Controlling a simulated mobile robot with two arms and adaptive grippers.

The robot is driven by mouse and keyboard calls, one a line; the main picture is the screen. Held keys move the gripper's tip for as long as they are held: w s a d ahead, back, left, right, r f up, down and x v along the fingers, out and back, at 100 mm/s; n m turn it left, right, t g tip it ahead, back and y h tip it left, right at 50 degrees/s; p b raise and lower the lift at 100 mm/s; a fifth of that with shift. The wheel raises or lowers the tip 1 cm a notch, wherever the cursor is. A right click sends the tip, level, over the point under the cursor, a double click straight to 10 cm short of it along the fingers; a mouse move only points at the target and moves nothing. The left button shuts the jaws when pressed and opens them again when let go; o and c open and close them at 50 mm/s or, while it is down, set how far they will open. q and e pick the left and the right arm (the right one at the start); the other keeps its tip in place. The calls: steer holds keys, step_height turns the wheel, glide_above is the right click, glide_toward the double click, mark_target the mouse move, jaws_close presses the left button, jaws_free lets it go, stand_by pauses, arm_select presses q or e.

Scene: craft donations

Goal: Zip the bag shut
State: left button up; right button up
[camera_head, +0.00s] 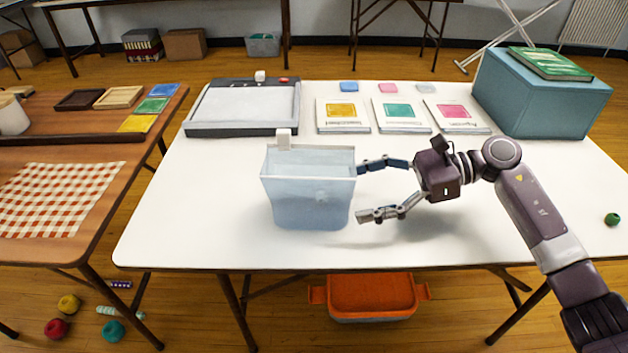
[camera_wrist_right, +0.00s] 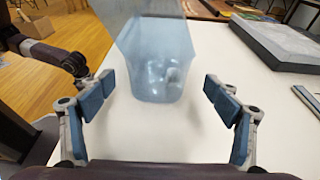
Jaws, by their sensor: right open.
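The bag (camera_head: 308,200) is translucent pale blue and stands upright on the white table. Its mouth is at the top and looks open. A small white slider (camera_head: 284,139) sits at the left end of its top edge. My right gripper (camera_head: 362,191) is open and empty, just right of the bag, its two fingers pointing at the bag's right side. In the right wrist view the bag (camera_wrist_right: 155,60) stands ahead between the open fingers, apart from them, and its top is cut off.
A grey paper-trimmer-like board (camera_head: 243,108) lies behind the bag at the left. Several cards (camera_head: 402,115) lie behind it at the right. A blue box (camera_head: 541,95) with a green book stands at the back right.

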mark_target(317, 201)
arm_select(q)
step_height(317, 201, down, 5)
steer(key=s+p, duration=0.2)
arm_select(e)
steer(key=x, duration=0.5)
steer(key=shift+s+a, duration=0.1)
steer(key=shift+a, duration=0.1)
steer(key=b+x, duration=0.2)
steer(key=shift+a+f, duration=0.2)
steer(key=shift+a, duration=0.05)
arm_select(q)
step_height(317, 201, up, 6)
steer(key=w, duration=0.2)
arm_select(e)
steer(key=shift+a+f, duration=0.1)
steer(key=shift+a, duration=0.45)
arm_select(q)
steer(key=shift+w+r, duration=0.1)
